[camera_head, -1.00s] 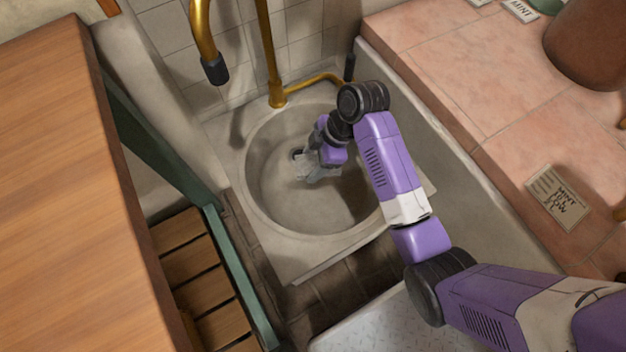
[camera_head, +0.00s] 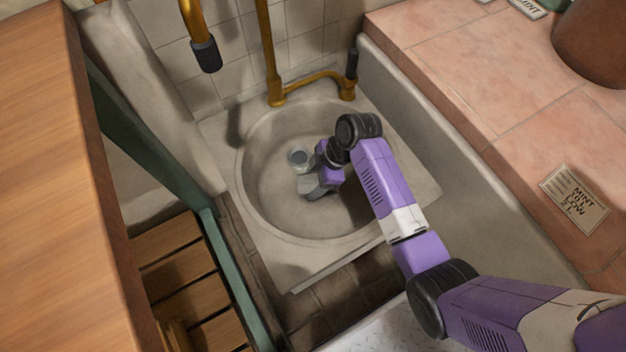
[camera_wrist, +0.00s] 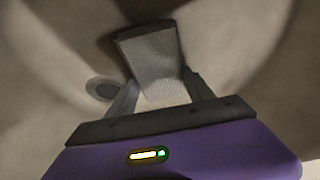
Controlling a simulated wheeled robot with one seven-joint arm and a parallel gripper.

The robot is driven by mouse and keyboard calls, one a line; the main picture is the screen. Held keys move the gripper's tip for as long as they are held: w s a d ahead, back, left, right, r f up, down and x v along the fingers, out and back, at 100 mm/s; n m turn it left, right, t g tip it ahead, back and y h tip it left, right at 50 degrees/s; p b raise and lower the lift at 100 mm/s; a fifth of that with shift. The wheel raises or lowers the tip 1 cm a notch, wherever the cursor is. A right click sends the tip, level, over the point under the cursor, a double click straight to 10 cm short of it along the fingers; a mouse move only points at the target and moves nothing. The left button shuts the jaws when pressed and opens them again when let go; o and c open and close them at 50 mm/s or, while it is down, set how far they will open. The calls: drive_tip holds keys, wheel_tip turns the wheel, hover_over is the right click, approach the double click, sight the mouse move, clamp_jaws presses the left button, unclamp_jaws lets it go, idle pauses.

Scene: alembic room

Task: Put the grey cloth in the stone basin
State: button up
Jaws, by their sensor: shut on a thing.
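The stone basin (camera_head: 268,205) is a round, pale grey bowl set in a square slab, with a drain (camera_head: 299,158) in its floor. My gripper (camera_head: 310,187) is down inside the bowl, in front of the drain. In the wrist view my gripper (camera_wrist: 160,82) is shut on the grey cloth (camera_wrist: 150,52), a ribbed, folded strip that sticks out beyond the fingertips over the basin floor. I cannot tell whether the cloth touches the floor. In the head view the cloth is too small to make out clearly beside the fingers.
A brass pipe (camera_head: 268,60) and a spout (camera_head: 200,40) with a dark tip stand behind and above the basin. A pink tiled counter (camera_head: 500,110) with a card (camera_head: 574,198) lies to the right. A wooden top (camera_head: 50,180) is at the left.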

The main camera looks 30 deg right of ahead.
drive_tip(key=shift+f, duration=0.15)
drive_tip(key=o, duration=1.3)
drive_tip(key=shift+o, duration=0.2)
drive_tip(key=p+v, duration=0.4)
drive_tip(key=v, duration=0.8)
drive_tip(key=shift+p, duration=0.3)
